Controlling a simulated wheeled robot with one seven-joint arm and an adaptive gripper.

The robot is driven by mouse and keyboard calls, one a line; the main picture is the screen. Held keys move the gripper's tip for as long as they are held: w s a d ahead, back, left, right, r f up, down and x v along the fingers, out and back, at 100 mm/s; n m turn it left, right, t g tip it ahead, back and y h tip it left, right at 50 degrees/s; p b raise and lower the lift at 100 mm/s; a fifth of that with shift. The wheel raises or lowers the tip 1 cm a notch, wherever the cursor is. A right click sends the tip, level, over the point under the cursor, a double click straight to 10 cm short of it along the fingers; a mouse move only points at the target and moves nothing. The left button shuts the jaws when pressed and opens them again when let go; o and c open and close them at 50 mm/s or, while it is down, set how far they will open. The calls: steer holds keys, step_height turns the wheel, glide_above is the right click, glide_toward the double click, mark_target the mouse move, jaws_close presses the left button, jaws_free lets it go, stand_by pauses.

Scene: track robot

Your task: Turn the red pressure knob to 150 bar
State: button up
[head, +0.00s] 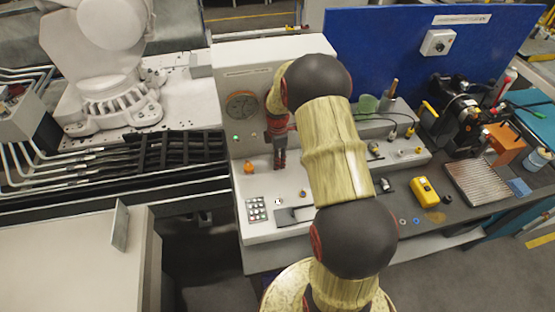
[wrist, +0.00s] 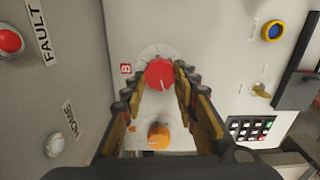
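The red knob (wrist: 159,73) shows in the wrist view on a pale panel, with a ring of marks around it and a small white mark on its lower edge. A red tag with a letter B (wrist: 126,69) is beside it. My gripper (wrist: 160,72) has one fingertip on each side of the knob, very close to its edges; I cannot tell whether both touch it. In the head view my gripper (head: 280,160) points down at the console, and the knob cannot be made out there. A round gauge (head: 241,106) stands on the console's upright face, too small to read.
An orange knob (wrist: 158,136) sits just below the red one, between my fingers. A keypad (wrist: 251,129), a blue button (wrist: 272,31) and a yellow key-like part (wrist: 262,90) are to the right. A red FAULT light (wrist: 9,41) is on the left wall.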

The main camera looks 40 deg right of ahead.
steer(key=c, duration=0.6)
